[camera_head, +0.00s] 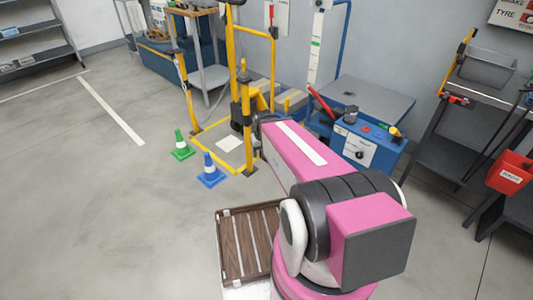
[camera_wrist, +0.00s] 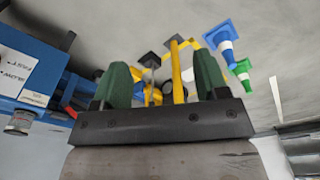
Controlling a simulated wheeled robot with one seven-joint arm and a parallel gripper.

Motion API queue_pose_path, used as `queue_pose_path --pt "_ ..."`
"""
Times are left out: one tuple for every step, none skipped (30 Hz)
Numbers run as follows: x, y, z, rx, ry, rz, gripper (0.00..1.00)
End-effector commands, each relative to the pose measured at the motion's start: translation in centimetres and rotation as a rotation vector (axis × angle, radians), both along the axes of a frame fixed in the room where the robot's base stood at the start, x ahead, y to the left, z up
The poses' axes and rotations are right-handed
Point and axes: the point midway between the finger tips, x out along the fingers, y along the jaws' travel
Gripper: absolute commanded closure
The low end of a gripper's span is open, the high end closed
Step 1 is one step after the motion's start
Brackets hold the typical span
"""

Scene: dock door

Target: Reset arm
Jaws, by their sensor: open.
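My gripper (camera_wrist: 163,85) shows in the wrist view, with two dark green fingers apart on a black bar. Nothing is between the fingers at close range; yellow and grey equipment shows in the distance behind them. In the head view my pink arm reaches forward and away from the body, and its far end with the gripper is hidden or too small to make out.
A yellow frame (camera_head: 245,100) stands ahead, with a green cone (camera_head: 181,147) and a blue cone (camera_head: 210,172) on its near left. A blue machine (camera_head: 368,143) stands right of the arm. Right is a dark cart (camera_head: 455,125). Floor at left is clear.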

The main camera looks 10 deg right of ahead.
Motion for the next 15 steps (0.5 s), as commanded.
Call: queue_pose_path --pt "-1.9 -0.3 1.1 0.006 0.033 -0.005 0.33" --pt "-2.5 -0.4 1.5 0.009 0.05 -0.006 0.33" --pt "-3.0 -0.5 1.8 0.012 0.068 -0.007 0.33" --pt "-3.3 -0.5 2.0 0.013 0.078 -0.008 0.33" --pt "-3.5 -0.6 2.1 0.015 0.085 -0.008 0.33" --pt "-3.6 -0.6 2.2 0.016 0.09 -0.008 0.33" --pt "-3.7 -0.6 2.2 0.016 0.093 -0.008 0.33" --pt "-3.7 -0.6 2.2 0.016 0.094 -0.008 0.33" --pt "-3.6 -0.6 2.2 0.016 0.095 -0.008 0.33" --pt "-3.6 -0.6 2.2 0.016 0.094 -0.008 0.33" --pt "-3.6 -0.6 2.2 0.016 0.094 -0.008 0.33" --pt "-3.6 -0.6 2.2 0.016 0.094 -0.008 0.33" --pt "-3.6 -0.6 2.2 0.016 0.094 -0.008 0.33" --pt "-3.6 -0.6 2.2 0.016 0.093 -0.008 0.33" --pt "-3.6 -0.6 2.2 0.016 0.093 -0.008 0.33"
